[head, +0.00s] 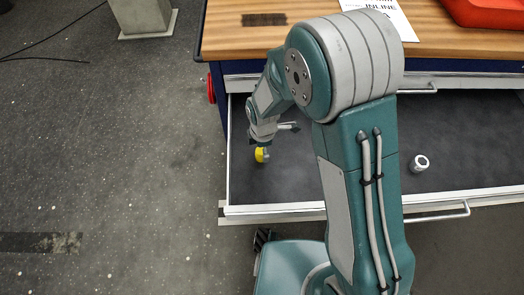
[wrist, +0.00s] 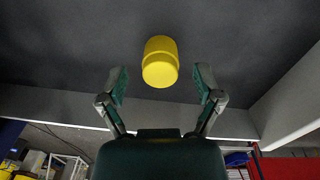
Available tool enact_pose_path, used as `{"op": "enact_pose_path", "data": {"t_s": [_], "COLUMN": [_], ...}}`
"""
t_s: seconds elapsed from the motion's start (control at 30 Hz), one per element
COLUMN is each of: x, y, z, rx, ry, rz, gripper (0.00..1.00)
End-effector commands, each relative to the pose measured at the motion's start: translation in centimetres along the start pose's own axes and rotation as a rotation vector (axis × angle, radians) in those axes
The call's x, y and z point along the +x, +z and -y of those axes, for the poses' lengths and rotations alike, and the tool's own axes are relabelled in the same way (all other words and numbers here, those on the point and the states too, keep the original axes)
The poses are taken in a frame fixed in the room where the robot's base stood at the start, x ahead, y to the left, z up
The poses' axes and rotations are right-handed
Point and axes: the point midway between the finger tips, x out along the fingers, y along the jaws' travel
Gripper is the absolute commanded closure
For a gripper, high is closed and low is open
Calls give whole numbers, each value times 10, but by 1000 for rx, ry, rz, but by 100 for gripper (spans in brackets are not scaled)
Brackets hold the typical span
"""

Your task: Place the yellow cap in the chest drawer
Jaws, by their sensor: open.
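The yellow cap (head: 261,155) is inside the open chest drawer (head: 290,180), towards its left end. In the wrist view the cap (wrist: 160,62) lies just beyond and between my two spread fingertips, with a gap on each side. My gripper (wrist: 161,80) is open and does not touch the cap there. In the head view my gripper (head: 275,143) is low in the drawer, beside the cap, and partly hidden by my wrist. Whether the cap rests on the drawer floor is hard to tell, but it looks so in the wrist view.
A white ring-shaped part (head: 420,163) lies in the drawer's right half. The wooden worktop (head: 230,35) above holds a printed sheet (head: 385,15) and a red object (head: 485,12). The drawer walls (wrist: 290,100) rise around my gripper.

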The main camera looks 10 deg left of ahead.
Motion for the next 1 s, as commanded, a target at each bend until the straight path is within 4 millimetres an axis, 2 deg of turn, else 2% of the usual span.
{"op": "enact_pose_path", "data": {"t_s": [0.03, 0.2, 0.4, 0.53, 0.8, 0.87, 0.97, 1.0], "x": [-12, -48, -80, -90, -94, -100, -125, -139], "y": [0, 0, 0, 0, 1, 5, 23, 32], "z": [-1, -1, -1, 0, 0, 1, 6, 10], "rx": [0, 1, 0, 0, 7, 38, 163, 236], "ry": [7, 6, 2, 1, 2, 11, 45, 63], "rz": [-1, -1, 0, 0, 0, -1, -6, -10], "gripper": [16, 16, 16, 16, 16, 16, 16, 16]}}
